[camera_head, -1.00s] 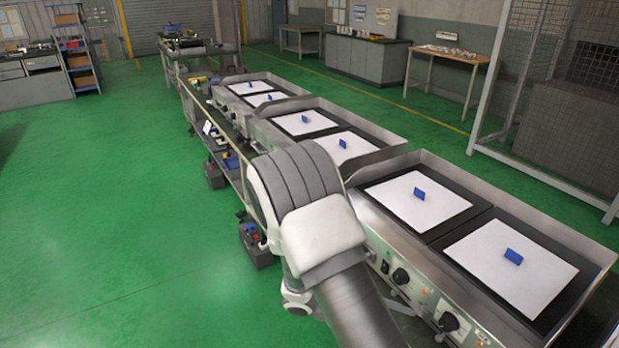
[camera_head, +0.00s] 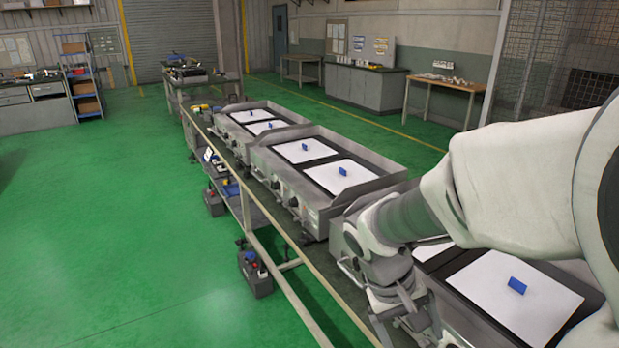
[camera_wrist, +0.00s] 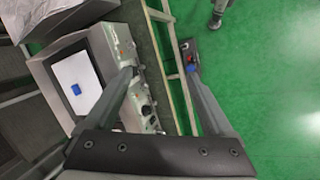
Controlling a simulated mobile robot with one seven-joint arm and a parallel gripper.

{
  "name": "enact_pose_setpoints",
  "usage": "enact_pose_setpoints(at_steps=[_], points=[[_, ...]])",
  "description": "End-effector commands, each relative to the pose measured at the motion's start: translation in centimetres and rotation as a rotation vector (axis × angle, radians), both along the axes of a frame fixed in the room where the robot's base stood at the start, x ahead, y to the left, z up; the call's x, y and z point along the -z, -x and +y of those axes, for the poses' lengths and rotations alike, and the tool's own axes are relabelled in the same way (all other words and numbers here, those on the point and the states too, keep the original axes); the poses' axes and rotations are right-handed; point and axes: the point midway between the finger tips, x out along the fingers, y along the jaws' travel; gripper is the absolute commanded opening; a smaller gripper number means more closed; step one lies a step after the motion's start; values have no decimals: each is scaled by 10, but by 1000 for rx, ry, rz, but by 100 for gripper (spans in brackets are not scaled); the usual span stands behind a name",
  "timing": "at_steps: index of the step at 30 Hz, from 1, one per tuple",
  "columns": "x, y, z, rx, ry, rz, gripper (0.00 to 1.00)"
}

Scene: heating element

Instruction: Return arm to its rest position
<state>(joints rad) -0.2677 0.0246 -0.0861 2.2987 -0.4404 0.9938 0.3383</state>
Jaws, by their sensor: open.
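My arm reaches in from the right edge of the head view. It bends down so that my gripper (camera_head: 410,328) hangs low at the front of the nearest heating unit (camera_head: 470,255). In the wrist view, the two fingers of my gripper (camera_wrist: 161,78) are spread wide with nothing between them. A heating unit (camera_wrist: 122,40) with a white plate and a blue block (camera_wrist: 76,89) lies left of the fingers in the wrist view. My arm hides part of the nearest unit in the head view.
More heating units (camera_head: 322,202) stand in a row on a long bench with a rail (camera_head: 290,262). A small dark box (camera_head: 255,274) is on the floor beside the rail. The green floor (camera_head: 130,250) at left is open. A mesh cage (camera_head: 570,70) stands at right.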

Motion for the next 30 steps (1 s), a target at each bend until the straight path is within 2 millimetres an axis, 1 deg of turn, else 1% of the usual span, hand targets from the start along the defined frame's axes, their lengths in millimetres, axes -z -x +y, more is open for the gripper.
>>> enact_pose_setpoints(at_steps=[1,6,18,24,30], points=[[-9,4,0,10,-30,-30,88],[-34,16,5,28,-126,-123,88],[-87,48,16,40,-311,-371,88],[-107,63,23,31,-372,-491,88],[-117,70,27,23,-400,-555,88]])
